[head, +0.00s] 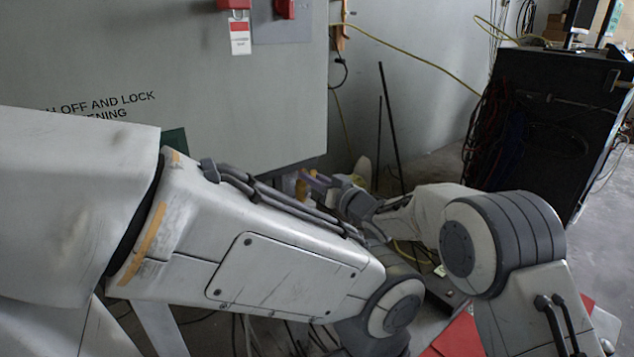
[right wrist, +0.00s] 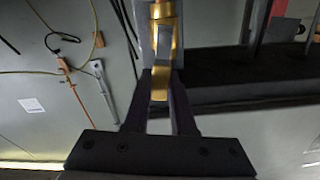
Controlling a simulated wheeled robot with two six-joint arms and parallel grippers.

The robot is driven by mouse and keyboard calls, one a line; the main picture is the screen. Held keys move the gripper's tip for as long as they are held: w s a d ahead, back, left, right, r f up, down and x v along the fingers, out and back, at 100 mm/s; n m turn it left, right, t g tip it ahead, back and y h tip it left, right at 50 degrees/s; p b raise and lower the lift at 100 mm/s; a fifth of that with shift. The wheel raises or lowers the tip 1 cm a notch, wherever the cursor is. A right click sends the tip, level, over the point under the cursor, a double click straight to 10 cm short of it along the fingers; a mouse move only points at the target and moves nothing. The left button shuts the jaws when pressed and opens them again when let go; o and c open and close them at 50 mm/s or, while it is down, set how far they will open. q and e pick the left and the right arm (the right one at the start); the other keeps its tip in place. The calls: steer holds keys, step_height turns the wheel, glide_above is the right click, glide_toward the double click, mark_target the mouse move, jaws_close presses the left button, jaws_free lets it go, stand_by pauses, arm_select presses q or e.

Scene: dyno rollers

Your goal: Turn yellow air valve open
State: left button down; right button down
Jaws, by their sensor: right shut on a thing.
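The yellow air valve (right wrist: 161,78) shows in the right wrist view as a brass-yellow handle below a yellow fitting. My right gripper (right wrist: 160,88) is shut on the handle, with a dark finger on each side of it. In the head view my right gripper (head: 322,182) is small and partly hidden behind my arm, at the lower right corner of the grey cabinet. An orange-yellow piece (head: 302,186) shows beside its fingers, probably the valve. My left gripper is not in view.
The large grey cabinet (head: 190,60) fills the left, with red lockout parts (head: 234,4) and a white tag (head: 240,38). A black rack (head: 545,120) with cables stands at the right. Yellow hose (head: 410,62) runs along the wall. Thin dark rods (head: 391,130) lean there.

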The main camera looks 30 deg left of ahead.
steer(key=shift+s+a+r+n+b, duration=0.15)
steer(key=shift+s+n+b, duration=0.1)
steer(key=shift+n, duration=0.3)
steer(key=shift+s+a+r+n+b, duration=0.15)
steer(key=shift+s+n+b, duration=0.1)
steer(key=shift+n, duration=0.3)
steer(key=c, duration=0.7)
jaws_free()
steer(key=shift+c, duration=0.2)
steer(key=shift+f, duration=0.1)
steer(key=shift+d+f, duration=0.1)
steer(key=shift+d, duration=0.05)
steer(key=v, duration=1)
steer(key=shift+d, duration=0.1)
